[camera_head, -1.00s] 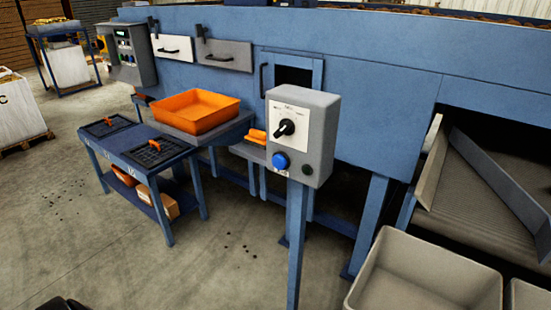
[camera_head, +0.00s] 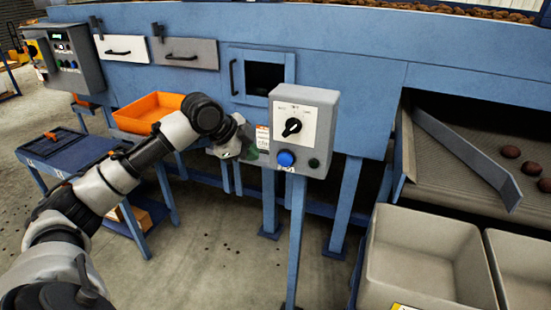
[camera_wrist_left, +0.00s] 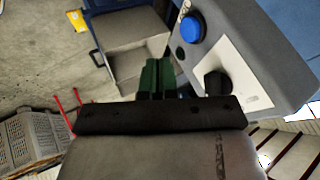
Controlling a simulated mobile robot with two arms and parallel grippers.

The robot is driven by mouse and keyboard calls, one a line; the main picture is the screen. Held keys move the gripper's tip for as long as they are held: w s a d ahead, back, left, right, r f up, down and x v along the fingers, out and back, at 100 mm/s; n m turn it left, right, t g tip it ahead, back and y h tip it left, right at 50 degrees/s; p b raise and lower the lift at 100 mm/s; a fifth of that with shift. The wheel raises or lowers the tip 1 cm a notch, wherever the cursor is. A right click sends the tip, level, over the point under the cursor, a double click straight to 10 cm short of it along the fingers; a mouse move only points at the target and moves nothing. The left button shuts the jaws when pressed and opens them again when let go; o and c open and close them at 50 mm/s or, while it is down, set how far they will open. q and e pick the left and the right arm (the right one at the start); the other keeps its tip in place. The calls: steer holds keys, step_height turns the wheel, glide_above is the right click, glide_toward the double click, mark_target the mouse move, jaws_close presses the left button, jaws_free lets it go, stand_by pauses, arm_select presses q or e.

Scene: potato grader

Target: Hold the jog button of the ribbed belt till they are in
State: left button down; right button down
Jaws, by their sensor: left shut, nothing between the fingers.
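The grey control box (camera_head: 325,110) stands on a blue post. It carries a black selector knob (camera_head: 292,127), a blue button (camera_head: 286,158) below it and a small dark button (camera_head: 314,163). My left gripper (camera_head: 250,152) is just left of the box, its green fingers shut and empty. In the left wrist view the fingers (camera_wrist_left: 157,76) point beside the blue button (camera_wrist_left: 191,27) and appear apart from it. The belt (camera_head: 430,165) at the right bears several brown potatoes (camera_head: 510,152). My right gripper is not in view.
Two beige crates (camera_head: 378,270) stand below the belt. A slanted metal guide (camera_head: 465,158) crosses the belt. An orange tray (camera_head: 135,118) and a blue table (camera_head: 60,170) are at the left, behind my left arm. The floor before the post is clear.

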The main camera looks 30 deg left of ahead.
mark_target(279, 160)
arm_select(q)
steer(key=shift+m, duration=0.3)
steer(key=w+d+f+p, duration=0.1)
steer(key=w+f, duration=0.1)
steer(key=w+f+p, duration=0.1)
steer(key=w+f, duration=0.1)
steer(key=w, duration=0.1)
steer(key=w+d+f+p, duration=0.1)
steer(key=w+f+p, duration=0.1)
steer(key=shift+w+d+f, duration=0.15)
steer(key=shift+w+d, duration=0.2)
steer(key=shift+w+a+f, duration=0.15)
steer(key=shift+w, duration=0.4)
